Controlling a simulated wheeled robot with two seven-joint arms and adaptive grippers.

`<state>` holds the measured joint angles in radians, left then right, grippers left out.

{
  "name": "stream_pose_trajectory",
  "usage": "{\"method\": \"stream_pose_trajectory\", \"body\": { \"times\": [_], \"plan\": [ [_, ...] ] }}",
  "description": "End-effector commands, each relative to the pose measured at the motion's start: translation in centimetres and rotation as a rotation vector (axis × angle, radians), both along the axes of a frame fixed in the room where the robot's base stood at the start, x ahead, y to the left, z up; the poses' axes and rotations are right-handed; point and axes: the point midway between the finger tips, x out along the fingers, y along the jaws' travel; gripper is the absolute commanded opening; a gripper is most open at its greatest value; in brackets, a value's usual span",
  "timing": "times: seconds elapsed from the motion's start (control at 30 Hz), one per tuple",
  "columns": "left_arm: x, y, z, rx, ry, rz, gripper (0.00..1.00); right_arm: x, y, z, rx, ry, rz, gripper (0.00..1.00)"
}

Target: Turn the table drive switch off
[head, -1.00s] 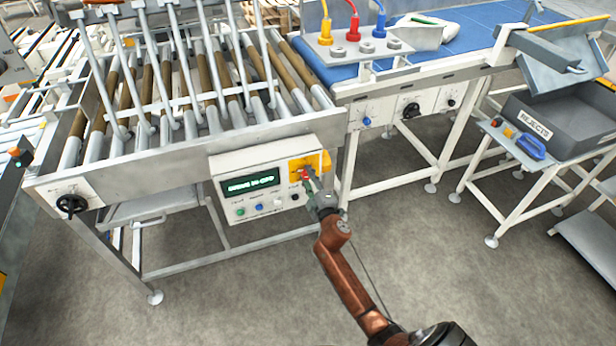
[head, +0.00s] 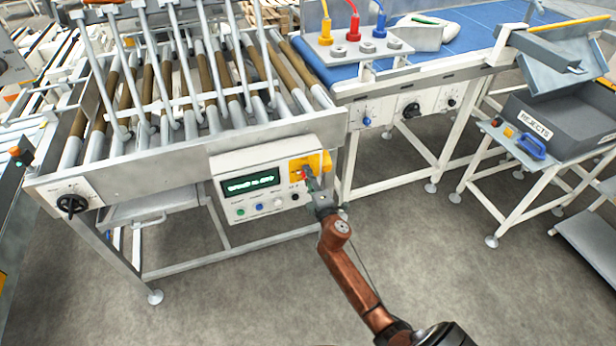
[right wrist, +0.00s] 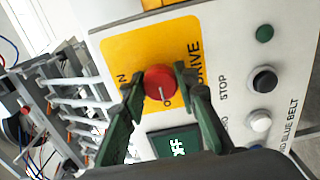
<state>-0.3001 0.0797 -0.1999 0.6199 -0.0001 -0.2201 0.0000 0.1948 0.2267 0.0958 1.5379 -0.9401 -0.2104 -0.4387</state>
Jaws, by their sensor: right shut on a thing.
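The table drive switch is a red round knob (right wrist: 160,82) on a yellow plate (right wrist: 128,50) marked DRIVE, in the right wrist view. A white line on the knob points down in that picture, towards a label partly hidden by a finger. My right gripper (head: 308,178) is at the knob, with its two dark green fingers (right wrist: 162,92) closed on either side of it. In the head view the yellow plate (head: 322,160) is at the upper right of the white control box (head: 236,162). My left gripper is out of view.
Beside the switch are a lit green display (right wrist: 178,144), ending in "FF", and black (right wrist: 264,80) and white (right wrist: 259,121) buttons. The box hangs on the roller table (head: 190,155). A blue belt conveyor (head: 450,50) and a grey rejects bin (head: 565,125) stand right. The front floor is clear.

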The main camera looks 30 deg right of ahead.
Motion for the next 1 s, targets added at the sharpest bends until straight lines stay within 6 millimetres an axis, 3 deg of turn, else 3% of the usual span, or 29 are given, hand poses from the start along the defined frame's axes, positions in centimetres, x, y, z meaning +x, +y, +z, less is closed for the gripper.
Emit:
{"method": "stream_pose_trajectory", "body": {
  "times": [0.17, 0.2, 0.43, 0.77, 1.0],
  "plan": [
    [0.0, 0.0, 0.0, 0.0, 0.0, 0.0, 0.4, 0.0, 0.2, -0.1, 0.0, 0.002, 0.003, 0.03],
    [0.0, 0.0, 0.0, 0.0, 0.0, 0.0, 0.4, 0.0, 0.1, -0.1, 0.0, 0.002, 0.003, 0.3],
    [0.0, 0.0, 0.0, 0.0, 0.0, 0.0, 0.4, 0.0, 0.1, -0.1, 0.0, 0.001, 0.001, 0.46],
    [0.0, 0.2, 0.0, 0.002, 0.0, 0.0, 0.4, -0.3, 0.1, -0.1, 0.0, 0.001, 0.0, 0.46],
    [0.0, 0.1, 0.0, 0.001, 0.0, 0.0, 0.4, -4.0, 0.9, -0.2, 0.001, 0.003, 0.001, 0.46]
  ]
}}
